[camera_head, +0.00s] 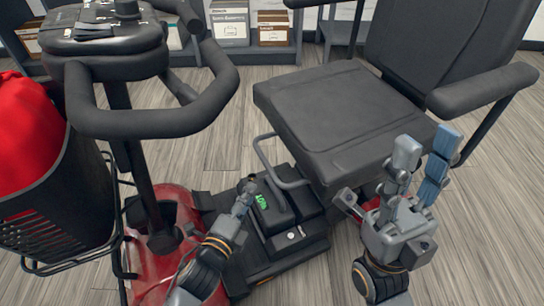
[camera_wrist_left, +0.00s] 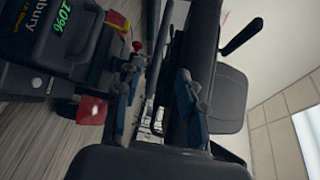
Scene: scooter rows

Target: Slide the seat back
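The black padded seat (camera_head: 335,110) sits on the scooter, its backrest (camera_head: 425,40) at the upper right. A grey looped bar (camera_head: 285,172) sticks out under its front edge. My left gripper (camera_head: 246,192) is beside the battery box (camera_head: 270,212), left of the bar and apart from the seat. In the left wrist view its two fingers (camera_wrist_left: 158,100) are spread, with dark seat parts beyond; I cannot tell whether anything is between them. My right gripper (camera_head: 422,165) is open near the seat's right front corner, below the armrest (camera_head: 482,90), with nothing visible between its fingers.
The steering tiller (camera_head: 150,105) and its loop handlebar stand at the left. A black basket (camera_head: 65,215) with a red bag (camera_head: 25,125) hangs in front of it. Shelves with boxes (camera_head: 230,22) line the back. Open wooden floor (camera_head: 480,240) lies at the right.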

